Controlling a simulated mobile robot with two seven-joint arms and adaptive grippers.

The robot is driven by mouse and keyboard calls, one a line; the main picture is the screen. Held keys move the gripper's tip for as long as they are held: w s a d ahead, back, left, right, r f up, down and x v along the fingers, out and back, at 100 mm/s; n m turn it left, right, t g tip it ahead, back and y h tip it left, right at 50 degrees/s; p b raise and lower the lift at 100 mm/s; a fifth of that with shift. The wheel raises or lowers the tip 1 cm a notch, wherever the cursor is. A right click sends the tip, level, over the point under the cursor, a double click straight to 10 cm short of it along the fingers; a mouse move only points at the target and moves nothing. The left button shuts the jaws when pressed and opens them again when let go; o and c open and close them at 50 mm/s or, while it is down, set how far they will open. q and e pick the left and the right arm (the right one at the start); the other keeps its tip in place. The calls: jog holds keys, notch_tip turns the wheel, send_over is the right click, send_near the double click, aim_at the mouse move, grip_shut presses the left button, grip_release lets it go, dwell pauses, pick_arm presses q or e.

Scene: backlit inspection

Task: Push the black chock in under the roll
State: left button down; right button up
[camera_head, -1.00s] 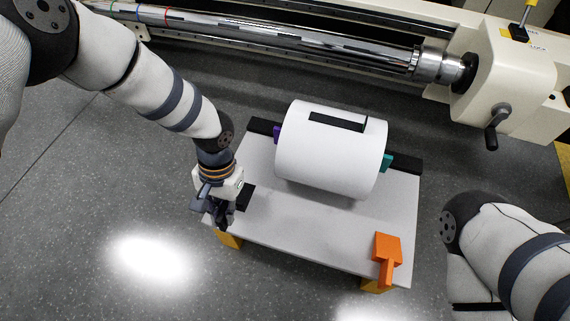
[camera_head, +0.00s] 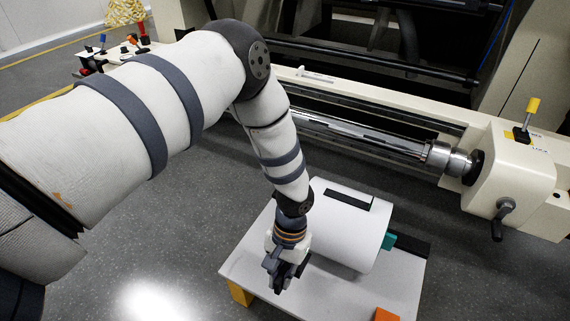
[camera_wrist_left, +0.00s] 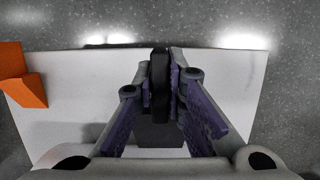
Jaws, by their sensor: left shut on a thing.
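The white roll (camera_head: 340,240) lies on its side on a low pale table (camera_head: 400,290), with a dark strip along its top. My left gripper (camera_head: 284,284) is low over the table, in front of the roll's left part. It is shut on the black chock, whose upright handle (camera_wrist_left: 160,82) is between the fingers in the left wrist view. The chock's dark block (camera_wrist_left: 160,134) shows beyond them. In the head view the gripper hides most of the chock, and I cannot tell whether it touches the roll. My right gripper is out of view.
An orange chock (camera_wrist_left: 22,75) rests on the table, away from my gripper; the head view cuts it off at the bottom. A teal piece (camera_head: 389,240) shows at the roll's right end. A machine with a shiny shaft (camera_head: 360,135) runs behind the table.

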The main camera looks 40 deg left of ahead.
pick_arm(q)
notch_tip(320, 180, down, 9)
jog(key=b, duration=0.4)
jog(key=shift+r, duration=0.15)
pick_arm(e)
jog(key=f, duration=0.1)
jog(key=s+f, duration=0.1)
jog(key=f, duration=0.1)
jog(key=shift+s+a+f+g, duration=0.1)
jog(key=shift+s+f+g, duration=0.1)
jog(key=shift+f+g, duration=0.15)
pick_arm(q)
jog(key=shift+w+a+b, duration=0.2)
jog(key=shift+w+b, duration=0.35)
jog(key=shift+w, duration=0.35)
jog(key=shift+w+a+b, duration=0.25)
jog(key=shift+w+b, duration=0.3)
jog(key=shift+w, duration=0.35)
jog(key=shift+w+a+b, duration=0.2)
jog(key=shift+w+b, duration=0.35)
jog(key=shift+w, duration=0.35)
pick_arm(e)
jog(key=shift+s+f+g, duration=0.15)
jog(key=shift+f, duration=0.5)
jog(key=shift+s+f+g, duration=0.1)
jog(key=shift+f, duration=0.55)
pick_arm(q)
jog(key=c, duration=1.6)
grip_release()
jog(key=shift+o, duration=0.2)
